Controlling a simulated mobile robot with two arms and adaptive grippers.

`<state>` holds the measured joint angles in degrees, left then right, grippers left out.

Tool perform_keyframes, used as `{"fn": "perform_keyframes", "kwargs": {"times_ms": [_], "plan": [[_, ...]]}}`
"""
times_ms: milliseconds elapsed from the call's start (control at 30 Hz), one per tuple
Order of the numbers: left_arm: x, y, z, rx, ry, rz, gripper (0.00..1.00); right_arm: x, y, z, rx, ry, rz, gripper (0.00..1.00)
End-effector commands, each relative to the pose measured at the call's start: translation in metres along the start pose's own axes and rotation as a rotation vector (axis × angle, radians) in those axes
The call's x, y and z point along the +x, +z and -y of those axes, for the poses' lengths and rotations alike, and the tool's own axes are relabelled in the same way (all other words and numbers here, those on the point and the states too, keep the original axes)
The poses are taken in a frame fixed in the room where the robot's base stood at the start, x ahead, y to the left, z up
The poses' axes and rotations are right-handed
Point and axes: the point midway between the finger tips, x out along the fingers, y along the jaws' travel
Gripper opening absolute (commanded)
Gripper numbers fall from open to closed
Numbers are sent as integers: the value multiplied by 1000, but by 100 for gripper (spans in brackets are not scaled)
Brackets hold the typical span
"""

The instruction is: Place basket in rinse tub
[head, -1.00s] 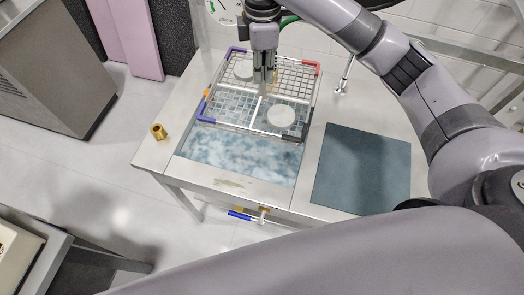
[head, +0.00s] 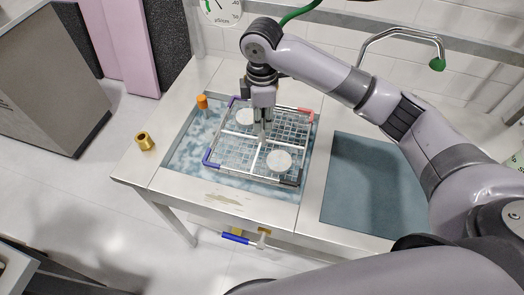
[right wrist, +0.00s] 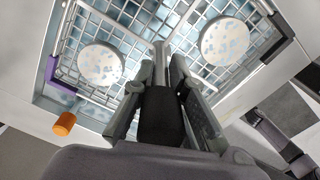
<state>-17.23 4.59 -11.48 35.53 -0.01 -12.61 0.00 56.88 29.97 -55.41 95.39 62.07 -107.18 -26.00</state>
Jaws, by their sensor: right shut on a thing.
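The wire basket (head: 238,152) has coloured corner pieces and holds two white discs, one at the back left (head: 245,117) and one at the front right (head: 280,161). It lies roughly level within the opening of the rinse tub (head: 186,143), which holds bluish water. Whether it rests on the tub floor is unclear. My right gripper (head: 263,133) is shut on the basket's middle. The right wrist view shows the fingers (right wrist: 160,55) between the two discs, with the basket mesh (right wrist: 140,20) below. My left gripper is not in view.
An orange cylinder (head: 202,102) stands at the tub's back-left corner. A brass fitting (head: 145,140) sits on the left counter. A dark blue-grey mat (head: 370,185) lies to the right. A green-tipped faucet (head: 400,32) arches behind. A blue-handled valve (head: 236,238) sticks out in front.

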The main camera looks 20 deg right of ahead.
Motion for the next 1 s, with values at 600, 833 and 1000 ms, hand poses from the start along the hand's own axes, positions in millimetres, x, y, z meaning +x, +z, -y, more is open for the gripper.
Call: {"fn": "perform_keyframes", "kwargs": {"times_ms": [600, 833, 1000], "plan": [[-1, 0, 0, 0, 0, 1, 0, 91, -1, -1, -1, 3, -1, 0], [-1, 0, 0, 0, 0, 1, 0, 122, 0, 0, 1, 1, -1, 0], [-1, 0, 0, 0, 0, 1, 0, 128, 0, -1, -1, 5, -2, 0]]}}
